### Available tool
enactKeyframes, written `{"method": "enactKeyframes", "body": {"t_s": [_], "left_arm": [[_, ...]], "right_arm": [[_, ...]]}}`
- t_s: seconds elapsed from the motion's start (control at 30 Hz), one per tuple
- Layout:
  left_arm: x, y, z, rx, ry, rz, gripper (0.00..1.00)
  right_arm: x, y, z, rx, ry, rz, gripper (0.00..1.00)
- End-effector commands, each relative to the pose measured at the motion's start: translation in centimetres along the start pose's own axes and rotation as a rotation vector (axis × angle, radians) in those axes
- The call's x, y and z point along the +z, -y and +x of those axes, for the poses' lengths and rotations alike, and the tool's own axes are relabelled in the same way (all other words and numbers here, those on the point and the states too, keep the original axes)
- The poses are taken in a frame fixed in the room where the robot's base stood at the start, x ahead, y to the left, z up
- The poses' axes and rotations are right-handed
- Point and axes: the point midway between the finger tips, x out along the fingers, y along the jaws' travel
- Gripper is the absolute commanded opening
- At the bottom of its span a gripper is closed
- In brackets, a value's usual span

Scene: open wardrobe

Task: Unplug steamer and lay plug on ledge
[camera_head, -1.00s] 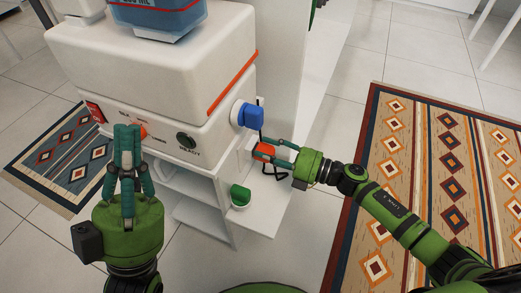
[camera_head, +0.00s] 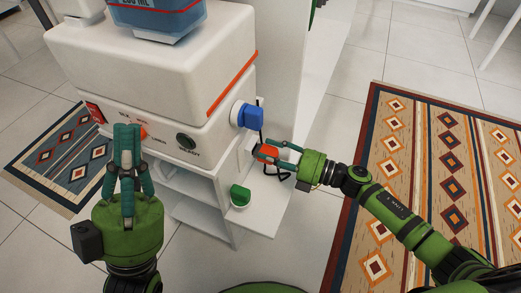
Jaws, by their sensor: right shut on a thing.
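The steamer (camera_head: 150,60) is a white box with an orange stripe, a blue tank on top and a blue knob on its right side. An orange-red plug (camera_head: 265,152) is between the fingers of my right gripper (camera_head: 271,154), which is shut on it beside the white stand. A black cord (camera_head: 283,177) hangs under the fingers. Whether the plug sits in a socket is hidden. A white ledge (camera_head: 265,213) lies below the plug. My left gripper (camera_head: 127,129) stands in front of the steamer's front panel, fingers together, with nothing visible in it.
A green cup-like item (camera_head: 240,195) stands on the ledge, left of the cord. A dark green dial (camera_head: 186,141) and an orange knob (camera_head: 143,132) are on the steamer's front. The ledge's front part is bare. Patterned rugs lie on the tiled floor.

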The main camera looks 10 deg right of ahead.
Motion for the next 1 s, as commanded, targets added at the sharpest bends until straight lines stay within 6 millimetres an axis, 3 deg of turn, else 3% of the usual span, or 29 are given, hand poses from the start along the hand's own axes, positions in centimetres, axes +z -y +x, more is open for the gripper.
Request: {"method": "enactKeyframes", "body": {"t_s": [1.0], "left_arm": [[-0.56,0.08,0.85,-0.002,0.001,-0.002,0.0]], "right_arm": [[0.05,-1.03,-1.08,0.001,0.0,0.0,0.02]]}}
